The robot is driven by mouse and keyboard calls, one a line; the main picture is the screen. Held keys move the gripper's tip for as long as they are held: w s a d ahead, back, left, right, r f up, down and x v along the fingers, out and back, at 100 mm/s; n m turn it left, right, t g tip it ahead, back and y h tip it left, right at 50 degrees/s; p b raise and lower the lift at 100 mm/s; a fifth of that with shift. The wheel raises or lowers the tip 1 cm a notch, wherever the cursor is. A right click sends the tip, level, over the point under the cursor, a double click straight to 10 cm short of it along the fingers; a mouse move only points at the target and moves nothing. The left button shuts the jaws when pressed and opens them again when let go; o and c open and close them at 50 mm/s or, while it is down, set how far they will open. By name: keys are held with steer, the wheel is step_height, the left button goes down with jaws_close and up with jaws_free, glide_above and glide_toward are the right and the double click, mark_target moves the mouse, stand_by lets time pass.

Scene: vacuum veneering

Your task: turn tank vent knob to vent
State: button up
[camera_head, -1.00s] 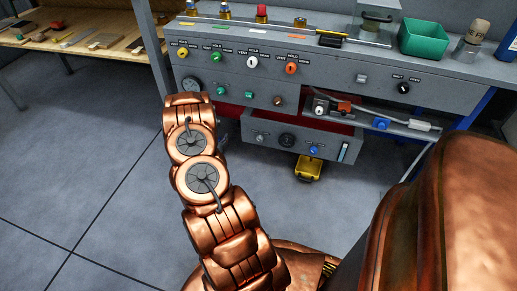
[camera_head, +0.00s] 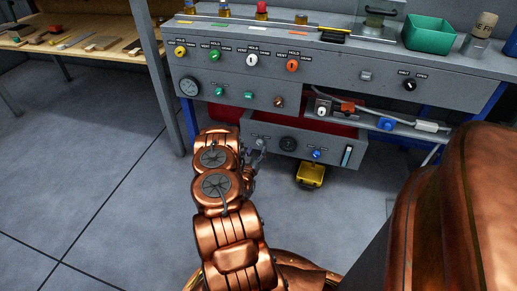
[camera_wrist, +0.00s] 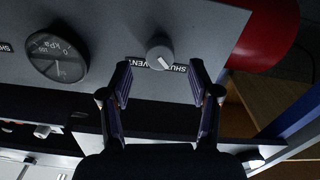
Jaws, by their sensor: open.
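The tank vent knob (camera_wrist: 160,53) is a round grey knob with a white pointer mark on the lower panel. In the wrist view small lettering with "SHUT" and "VENT" sits beside it, partly covered by my fingers. The pointer mark faces down and slightly right in that view. My gripper (camera_wrist: 160,78) is open, with one finger to each side of and just below the knob in the picture; contact does not show. In the head view the gripper (camera_head: 257,156) is at the left end of the lower panel (camera_head: 271,150), partly behind my arm.
A black kPa gauge (camera_wrist: 57,56) is left of the knob in the wrist view. A red tank (camera_wrist: 268,32) is at upper right. A blue knob (camera_head: 316,154) is further right on the lower panel. A yellow box (camera_head: 310,173) stands below. Open floor lies left.

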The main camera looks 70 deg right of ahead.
mark_target(259, 145)
steer(key=shift+w+d+b, duration=0.15)
steer(key=shift+d+b, duration=0.2)
steer(key=shift+d, duration=1.25)
steer(key=shift+c, duration=0.4)
steer(key=c, duration=1)
steer(key=shift+d, duration=0.1)
steer(key=shift+c, duration=0.4)
